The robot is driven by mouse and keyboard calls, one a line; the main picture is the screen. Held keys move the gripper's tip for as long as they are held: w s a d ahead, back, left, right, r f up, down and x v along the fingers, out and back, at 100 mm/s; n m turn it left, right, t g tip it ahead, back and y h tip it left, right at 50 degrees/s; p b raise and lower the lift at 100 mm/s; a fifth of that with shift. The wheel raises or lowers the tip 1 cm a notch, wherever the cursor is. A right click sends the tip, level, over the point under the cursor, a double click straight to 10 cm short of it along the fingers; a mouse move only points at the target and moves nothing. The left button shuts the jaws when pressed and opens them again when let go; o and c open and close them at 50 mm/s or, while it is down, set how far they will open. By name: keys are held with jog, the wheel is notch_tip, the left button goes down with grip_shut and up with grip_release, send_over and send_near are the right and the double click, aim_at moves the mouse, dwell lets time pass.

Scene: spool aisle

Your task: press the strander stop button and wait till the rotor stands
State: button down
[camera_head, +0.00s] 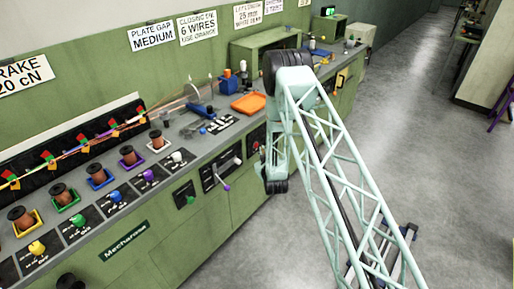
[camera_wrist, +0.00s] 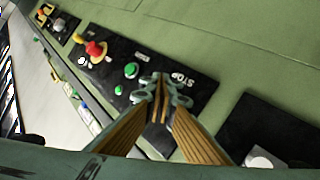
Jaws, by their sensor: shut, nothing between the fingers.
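In the wrist view a black control panel (camera_wrist: 205,88) on the green cabinet front carries an upside-down STOP label (camera_wrist: 179,78). My gripper (camera_wrist: 162,84) is shut and empty, its fingertips right at the panel beside that label. The stop button itself does not show; the fingers cover that spot, and I cannot tell whether they touch it. A green button (camera_wrist: 130,69) and a red knob on yellow (camera_wrist: 95,48) sit farther along the panel. In the head view my arm hides most of the gripper at the cabinet front. I cannot make out the rotor or its motion.
A bench (camera_head: 180,142) with several brown spools and coloured knobs runs along the left wall. An orange tray (camera_head: 248,103) lies on it near my arm. A lever with a purple knob (camera_head: 226,188) sticks out of the cabinet front.

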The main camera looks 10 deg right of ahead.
jog(key=shift+s+d+b, duration=0.55)
jog(key=shift+s+d, duration=1.15)
jog(key=shift+s, duration=0.15)
